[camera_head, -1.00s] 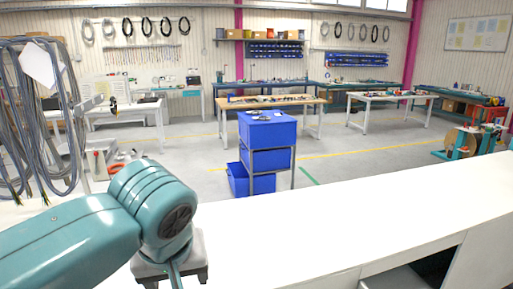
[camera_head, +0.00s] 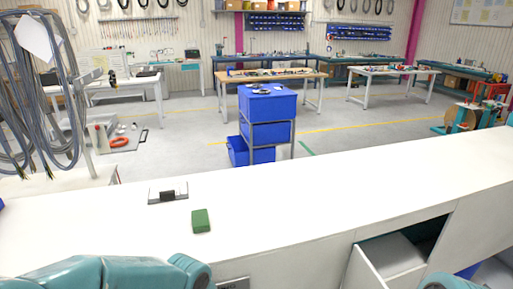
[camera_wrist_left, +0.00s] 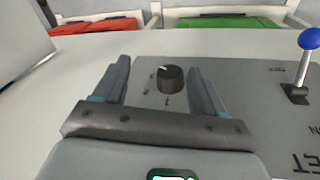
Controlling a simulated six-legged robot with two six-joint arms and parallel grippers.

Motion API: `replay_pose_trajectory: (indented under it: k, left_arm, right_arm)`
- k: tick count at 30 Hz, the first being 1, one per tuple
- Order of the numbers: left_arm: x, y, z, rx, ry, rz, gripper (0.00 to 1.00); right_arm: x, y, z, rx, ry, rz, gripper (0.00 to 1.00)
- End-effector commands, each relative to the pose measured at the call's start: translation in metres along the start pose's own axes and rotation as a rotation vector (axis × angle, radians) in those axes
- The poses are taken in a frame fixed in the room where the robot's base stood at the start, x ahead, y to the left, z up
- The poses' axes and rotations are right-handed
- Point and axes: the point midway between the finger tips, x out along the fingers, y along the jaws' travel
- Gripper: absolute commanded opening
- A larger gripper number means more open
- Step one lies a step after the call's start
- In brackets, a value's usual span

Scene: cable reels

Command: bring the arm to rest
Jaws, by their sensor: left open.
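The teal links of my left arm (camera_head: 100,272) lie along the bottom left edge in the head view, and its gripper is out of that view. In the left wrist view my left gripper (camera_wrist_left: 159,67) has its two fingers apart with nothing held between them. A black knob (camera_wrist_left: 170,79) on a grey panel (camera_wrist_left: 245,95) shows beyond and between the fingers; I cannot tell how far off it is. A lever with a blue ball (camera_wrist_left: 309,39) stands on the panel's right. A teal part (camera_head: 455,282) shows at the bottom right of the head view; no right gripper shows.
A white counter (camera_head: 300,205) crosses the front, carrying a green block (camera_head: 201,221) and a small grey plate with a black part (camera_head: 168,193). An open drawer (camera_head: 392,255) juts out at the lower right. Blue bins (camera_head: 267,101) stand beyond. Most of the countertop is clear.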

Motion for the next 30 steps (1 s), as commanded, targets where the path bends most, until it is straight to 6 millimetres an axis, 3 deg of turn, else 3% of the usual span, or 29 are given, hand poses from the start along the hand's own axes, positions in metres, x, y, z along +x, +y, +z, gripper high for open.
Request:
replay_pose_trajectory:
  k: [1,3,6,9,13,15,19,22,30]
  left_arm:
    - [0.038,-0.011,0.022,-0.013,-0.048,0.035,0.71]
    - [0.082,-0.022,0.052,-0.035,-0.078,0.092,0.71]
    - [0.13,-0.038,0.1,-0.088,-0.1,0.149,0.71]
    - [0.161,-0.053,0.149,-0.146,-0.105,0.169,0.71]
    - [0.181,-0.07,0.209,-0.211,-0.11,0.151,0.71]
    - [0.215,-0.075,0.201,-0.195,-0.089,0.153,0.71]
    - [0.237,-0.079,0.203,-0.194,-0.089,0.154,0.71]
    - [0.245,-0.081,0.203,-0.194,-0.088,0.154,0.71]
    - [0.243,-0.08,0.202,-0.194,-0.087,0.154,0.71]
  right_arm:
    - [0.0,0.0,0.0,0.0,0.0,0.0,0.38]
    - [0.0,0.0,0.0,0.0,0.0,0.0,0.38]
    - [0.0,0.0,0.0,0.0,0.0,0.0,0.38]
    - [0.0,0.0,0.0,0.0,0.0,0.0,0.38]
    - [0.0,0.0,0.0,0.0,0.0,0.0,0.38]
    - [0.035,0.013,-0.001,0.0,0.001,0.0,0.38]
    - [0.056,0.02,-0.001,0.0,-0.001,0.0,0.38]
    - [0.064,0.023,-0.001,0.0,0.0,0.0,0.38]
    - [0.062,0.022,-0.001,0.0,0.001,0.0,0.38]
